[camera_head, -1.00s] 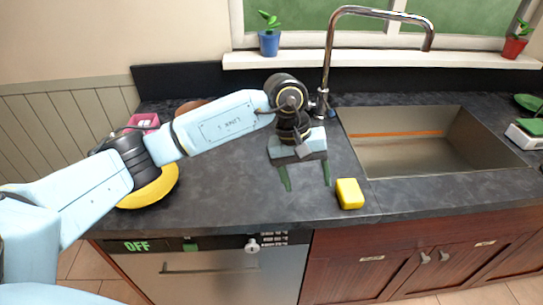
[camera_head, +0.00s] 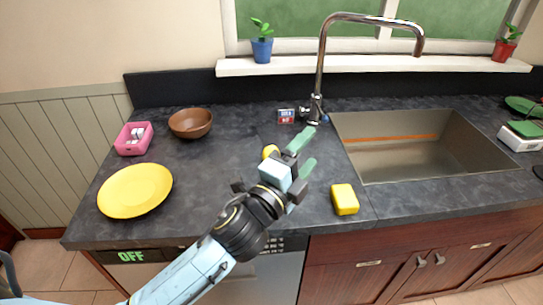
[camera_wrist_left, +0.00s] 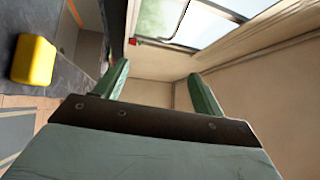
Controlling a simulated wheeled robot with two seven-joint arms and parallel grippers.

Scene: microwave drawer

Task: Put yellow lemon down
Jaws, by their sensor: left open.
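The yellow lemon (camera_head: 269,151) shows in the head view as a small rounded shape on the dark counter, partly hidden behind my left gripper. My left gripper (camera_head: 306,153) is open, with its green fingers spread and pointing toward the faucet. The lemon is just left of the fingers, not between them. In the left wrist view the gripper's two green fingers (camera_wrist_left: 160,88) stand wide apart with nothing between them. My right gripper is not in view.
A yellow sponge (camera_head: 345,199) lies right of my gripper, near the counter's front edge. A yellow plate (camera_head: 135,191), pink container (camera_head: 121,149) and brown bowl (camera_head: 190,124) stand left. The sink (camera_head: 375,170) and faucet (camera_head: 320,75) are at right. Counter between plate and gripper is clear.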

